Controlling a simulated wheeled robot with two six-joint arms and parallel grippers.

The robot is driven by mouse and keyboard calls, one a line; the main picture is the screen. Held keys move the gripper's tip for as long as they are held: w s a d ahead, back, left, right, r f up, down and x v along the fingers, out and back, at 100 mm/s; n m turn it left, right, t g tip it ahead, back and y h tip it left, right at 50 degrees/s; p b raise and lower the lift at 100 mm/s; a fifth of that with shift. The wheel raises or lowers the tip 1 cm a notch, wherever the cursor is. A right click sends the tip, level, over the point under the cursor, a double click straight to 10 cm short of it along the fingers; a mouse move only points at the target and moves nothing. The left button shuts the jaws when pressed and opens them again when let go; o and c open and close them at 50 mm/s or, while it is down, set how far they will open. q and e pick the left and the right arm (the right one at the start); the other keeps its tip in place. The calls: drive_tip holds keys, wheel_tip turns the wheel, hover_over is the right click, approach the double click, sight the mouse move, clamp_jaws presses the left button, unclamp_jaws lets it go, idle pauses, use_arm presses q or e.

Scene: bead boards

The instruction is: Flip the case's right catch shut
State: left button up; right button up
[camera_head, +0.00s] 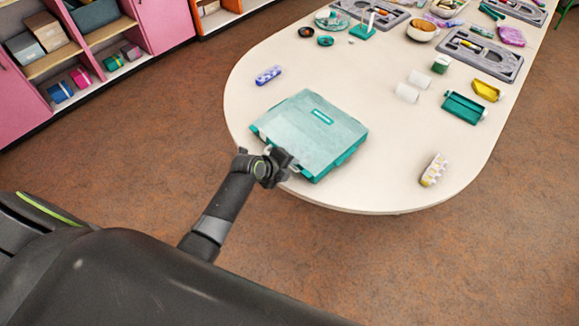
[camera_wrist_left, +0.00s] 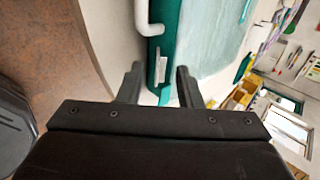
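The teal case (camera_head: 325,140) lies flat on the near end of the white table, its lid down. My left gripper (camera_head: 284,160) is at the case's near side and hides part of that side. In the left wrist view, the gripper (camera_wrist_left: 158,88) is open, fingers apart. The case's teal side (camera_wrist_left: 165,40) lies ahead between and beyond the fingertips. A small pale catch (camera_wrist_left: 160,68) on that side shows between the fingers; I cannot tell whether it is flipped shut. A white handle (camera_wrist_left: 143,15) curves out above it in the picture. My right gripper is not in view.
The white table (camera_head: 390,190) has free room right of the case. A purple patterned roll (camera_head: 268,75) lies behind the case, a pale bead holder (camera_head: 434,170) at right. White cylinders (camera_head: 407,93), a teal tray (camera_head: 464,108) and grey boards (camera_head: 480,55) are farther back.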

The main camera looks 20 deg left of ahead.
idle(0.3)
use_arm(q)
clamp_jaws()
drive_tip(key=shift+w+d+r+p, duration=0.1)
drive_tip(key=shift+w+r+p, duration=0.1)
drive_tip(key=shift+p, duration=0.3)
drive_tip(key=shift+w+r+g+y+p, duration=0.1)
drive_tip(key=shift+g+y+p, duration=0.2)
drive_tip(key=shift+g+p, duration=0.25)
drive_tip(key=shift+f, duration=0.2)
unclamp_jaws()
drive_tip(key=b+v, duration=0.1)
drive_tip(key=v, duration=1.6)
drive_tip(key=shift+r, duration=0.25)
